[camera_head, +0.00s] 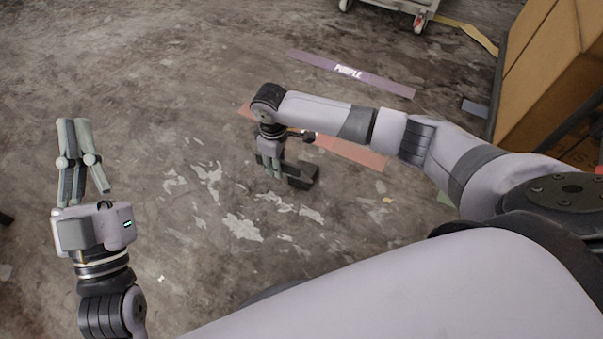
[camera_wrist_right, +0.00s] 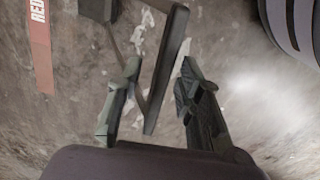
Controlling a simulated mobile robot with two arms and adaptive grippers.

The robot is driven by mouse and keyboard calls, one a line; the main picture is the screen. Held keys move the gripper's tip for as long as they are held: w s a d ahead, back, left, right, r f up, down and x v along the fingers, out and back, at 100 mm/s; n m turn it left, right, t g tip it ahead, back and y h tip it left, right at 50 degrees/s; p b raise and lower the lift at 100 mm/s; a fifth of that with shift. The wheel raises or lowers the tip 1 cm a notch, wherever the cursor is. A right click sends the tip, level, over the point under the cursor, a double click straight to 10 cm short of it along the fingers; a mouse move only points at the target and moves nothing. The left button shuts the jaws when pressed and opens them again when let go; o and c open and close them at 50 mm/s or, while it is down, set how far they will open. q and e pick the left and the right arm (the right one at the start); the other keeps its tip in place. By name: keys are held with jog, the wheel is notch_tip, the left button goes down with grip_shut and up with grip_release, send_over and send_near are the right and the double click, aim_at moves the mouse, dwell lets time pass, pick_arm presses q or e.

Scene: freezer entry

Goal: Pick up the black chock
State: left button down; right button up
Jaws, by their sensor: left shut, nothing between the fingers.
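The black chock (camera_head: 304,176) lies on the floor near the middle of the head view, partly hidden by my right gripper (camera_head: 273,173). That gripper points down at the chock's left side. In the right wrist view the two fingers (camera_wrist_right: 160,66) are apart, with a dark bar of the chock (camera_wrist_right: 168,65) between them. Gaps show on both sides of the bar, so the fingers do not appear to press on it. My left gripper (camera_head: 74,122) is at the far left of the head view, shut and empty, well away from the chock.
A red floor strip (camera_head: 345,152) runs behind the chock, also seen in the right wrist view (camera_wrist_right: 40,50). A purple strip (camera_head: 350,73) lies further back. Cardboard boxes (camera_head: 545,70) stand at the right edge, and a wheeled cart (camera_head: 400,5) at the top.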

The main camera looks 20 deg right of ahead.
jog(key=shift+c, duration=0.3)
grip_shut()
jog(key=shift+w, duration=0.1)
dwell(0.6)
